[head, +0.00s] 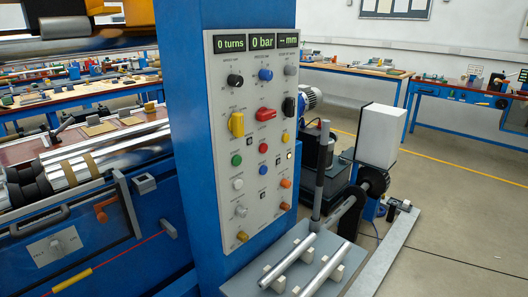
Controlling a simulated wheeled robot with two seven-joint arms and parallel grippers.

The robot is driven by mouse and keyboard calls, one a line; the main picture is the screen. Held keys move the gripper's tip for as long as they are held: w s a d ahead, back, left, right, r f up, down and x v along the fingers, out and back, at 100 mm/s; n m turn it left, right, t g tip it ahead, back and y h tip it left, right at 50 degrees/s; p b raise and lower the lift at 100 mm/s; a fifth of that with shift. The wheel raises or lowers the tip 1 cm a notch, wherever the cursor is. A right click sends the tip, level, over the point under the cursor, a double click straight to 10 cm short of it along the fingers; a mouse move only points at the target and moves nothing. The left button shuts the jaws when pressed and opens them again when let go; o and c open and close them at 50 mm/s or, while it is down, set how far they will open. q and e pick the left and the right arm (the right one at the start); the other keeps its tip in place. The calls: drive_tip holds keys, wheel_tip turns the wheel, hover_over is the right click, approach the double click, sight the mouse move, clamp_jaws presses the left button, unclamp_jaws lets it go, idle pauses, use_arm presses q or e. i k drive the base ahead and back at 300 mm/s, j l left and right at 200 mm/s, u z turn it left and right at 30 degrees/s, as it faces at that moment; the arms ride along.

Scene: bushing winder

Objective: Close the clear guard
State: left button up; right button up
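The winder's blue front (85,250) fills the lower left, with metal shafts (110,150) and dark clamp rings (30,185) above it. I cannot clearly make out the clear guard. A thin dark frame edge (127,205) with a small grey block (145,184) beside it stands at the front of the shafts and may belong to it. Whether it is open or shut cannot be told from this view. Neither of my grippers is in view.
A blue column with a control panel (252,140) stands in the middle. Two metal rods (288,260) rest on a grey tray (240,285) at its foot. A white box (380,135) and a dark wheel (372,180) stand behind. Floor is free at the right.

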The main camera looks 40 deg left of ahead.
sight(14, 229)
drive_tip(key=u, duration=2.75)
